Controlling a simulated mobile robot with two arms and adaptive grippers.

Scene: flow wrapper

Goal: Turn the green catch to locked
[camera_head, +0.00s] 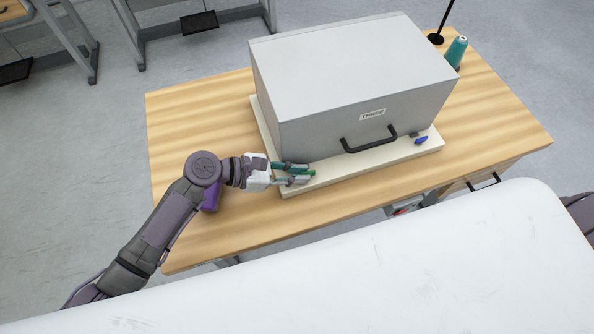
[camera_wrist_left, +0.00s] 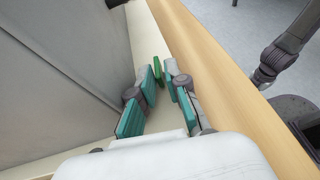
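The green catch (camera_head: 309,171) sits on the pale base plate (camera_head: 385,158), near the front left corner of the grey box. In the left wrist view the catch (camera_wrist_left: 157,69) shows as a small green strip at the fingertips. My left gripper (camera_head: 300,174) is at the catch with its teal-padded fingers apart. In the left wrist view a gap shows between the fingers (camera_wrist_left: 162,80), with the catch at its far end. I cannot tell whether a finger touches it. The catch is partly hidden in the head view. My right gripper is out of view.
The grey box (camera_head: 350,75) has a black front handle (camera_head: 368,140) close to the plate. A blue catch (camera_head: 421,140) sits at the plate's right end. The wooden table (camera_head: 205,125) is clear at left.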

